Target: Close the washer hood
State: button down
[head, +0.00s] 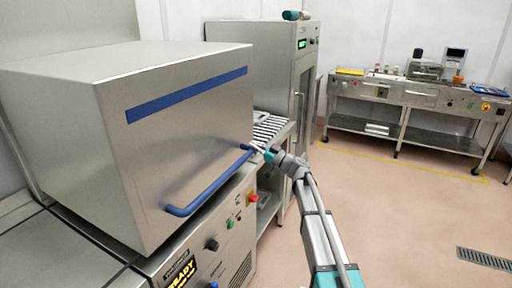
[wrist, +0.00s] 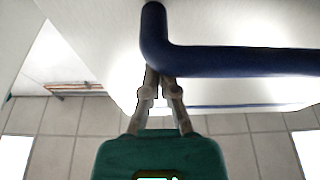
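The washer hood (head: 185,130) is a large steel box with a blue stripe, at the left of the head view. Its lower front edge is close above the control panel; I cannot tell whether a gap is left. A blue bar handle (head: 208,188) runs along its lower front. My gripper (head: 262,150) is at the handle's far right end. In the wrist view the fingers (wrist: 160,78) are together, with their tips at the underside of the handle's bend (wrist: 155,52). The bar does not show between them; contact is unclear.
The control panel (head: 210,243) below the hood has buttons and a display reading "READY". A roller conveyor (head: 270,125) and a tall steel cabinet (head: 255,65) stand beyond the hood. A steel bench (head: 415,97) is at the back right. The floor (head: 400,210) at right is clear.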

notch_tip(320, 180, down, 5)
jog(key=b, duration=0.4)
jog(key=shift+s+f, duration=0.1)
jog(key=shift+f, duration=0.05)
dwell(0.4)
notch_tip(320, 180, up, 4)
jog(key=p, duration=0.4)
jog(key=shift+a+r, duration=0.1)
jog(key=shift+r, duration=0.15)
jog(key=b+v, duration=0.3)
jog(key=v, duration=0.7)
jog(key=shift+f, duration=0.1)
